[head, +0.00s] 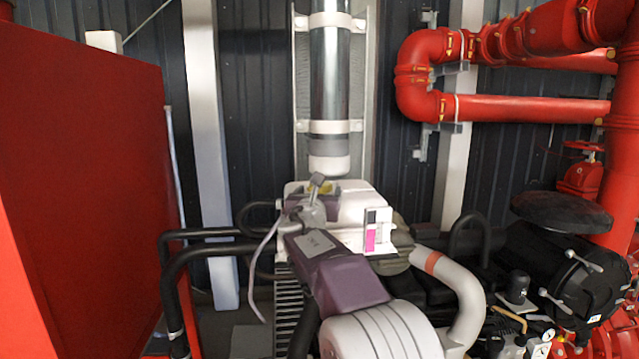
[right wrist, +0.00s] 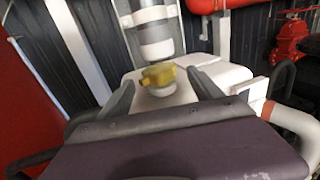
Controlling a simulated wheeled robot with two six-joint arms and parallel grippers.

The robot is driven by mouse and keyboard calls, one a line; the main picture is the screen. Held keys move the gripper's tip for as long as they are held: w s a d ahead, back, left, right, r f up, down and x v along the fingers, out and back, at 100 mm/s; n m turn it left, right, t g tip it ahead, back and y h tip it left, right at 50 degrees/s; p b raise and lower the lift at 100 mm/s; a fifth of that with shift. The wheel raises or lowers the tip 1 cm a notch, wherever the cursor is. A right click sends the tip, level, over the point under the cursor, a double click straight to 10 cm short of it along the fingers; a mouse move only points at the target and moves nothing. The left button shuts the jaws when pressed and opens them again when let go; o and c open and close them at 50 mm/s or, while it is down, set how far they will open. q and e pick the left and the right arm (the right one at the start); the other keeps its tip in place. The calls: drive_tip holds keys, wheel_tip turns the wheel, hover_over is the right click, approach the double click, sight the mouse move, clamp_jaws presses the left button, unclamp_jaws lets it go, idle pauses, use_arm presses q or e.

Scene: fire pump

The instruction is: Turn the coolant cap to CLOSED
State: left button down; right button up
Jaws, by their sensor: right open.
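The coolant cap is yellow, with a raised grip, and sits on a white neck on top of the white tank. It shows clearly in the right wrist view (right wrist: 158,75) and only partly in the head view (head: 325,187), behind my gripper. My right gripper (head: 317,190) is open, and its two grey fingers also show in the right wrist view (right wrist: 162,90). The cap appears between and just beyond the fingertips, and I see no finger touching it. No CLOSED marking is readable. My left gripper is in neither view.
A white tank (head: 362,205) lies under a vertical metal pipe (head: 330,80). A small card with magenta and black patches (head: 377,230) stands at its right. A large red cabinet (head: 80,190) is at left. Red pipes (head: 520,108) and black machinery (head: 560,270) are at right.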

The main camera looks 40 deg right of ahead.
sight(319, 190)
drive_tip(key=p+x, duration=0.2)
drive_tip(key=x, duration=0.3)
drive_tip(key=shift+w+r, duration=0.1)
drive_tip(key=shift+r, duration=0.05)
drive_tip(key=shift+w+d, duration=0.15)
drive_tip(key=shift+w, duration=0.25)
drive_tip(key=shift+f, duration=0.2)
drive_tip(key=shift+s, duration=0.1)
